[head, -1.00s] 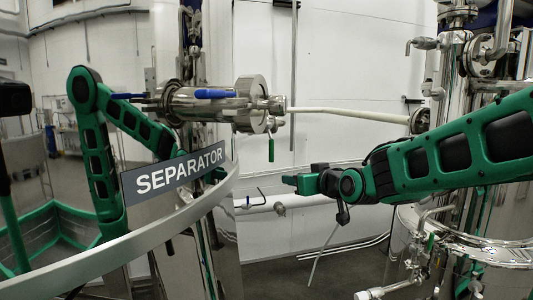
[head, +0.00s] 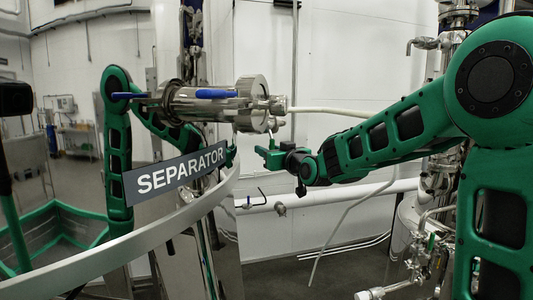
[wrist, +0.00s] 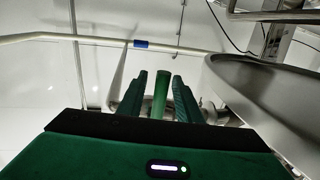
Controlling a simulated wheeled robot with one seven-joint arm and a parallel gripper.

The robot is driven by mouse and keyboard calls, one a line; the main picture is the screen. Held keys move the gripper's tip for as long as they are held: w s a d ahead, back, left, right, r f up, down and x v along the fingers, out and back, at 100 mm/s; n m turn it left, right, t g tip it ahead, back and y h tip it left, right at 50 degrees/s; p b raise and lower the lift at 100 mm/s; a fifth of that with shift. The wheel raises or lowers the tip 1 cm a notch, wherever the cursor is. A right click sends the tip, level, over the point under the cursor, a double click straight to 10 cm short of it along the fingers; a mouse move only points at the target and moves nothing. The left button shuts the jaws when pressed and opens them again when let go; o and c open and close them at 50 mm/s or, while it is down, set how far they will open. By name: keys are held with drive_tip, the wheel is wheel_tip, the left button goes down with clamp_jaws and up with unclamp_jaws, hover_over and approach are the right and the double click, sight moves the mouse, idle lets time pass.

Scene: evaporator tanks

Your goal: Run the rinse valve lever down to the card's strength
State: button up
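A green lever handle hangs from the steel valve assembly (head: 245,105). It shows in the wrist view (wrist: 160,95), upright between my two green fingers, with narrow gaps on both sides. My gripper (head: 262,152) is just below and in front of the valve assembly in the head view. It also shows in the wrist view (wrist: 160,84), open around the green handle. In the head view the handle is mostly hidden behind my gripper. No card can be made out.
The polished separator tank with its SEPARATOR plate (head: 178,172) stands close on the left; its rim also shows in the wrist view (wrist: 265,85). A white pipe (head: 350,192) runs below my gripper. Steel piping (head: 425,240) stands at right.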

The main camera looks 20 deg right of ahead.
drive_tip(key=shift+w+a, duration=0.1)
drive_tip(key=shift+w, duration=0.4)
clamp_jaws()
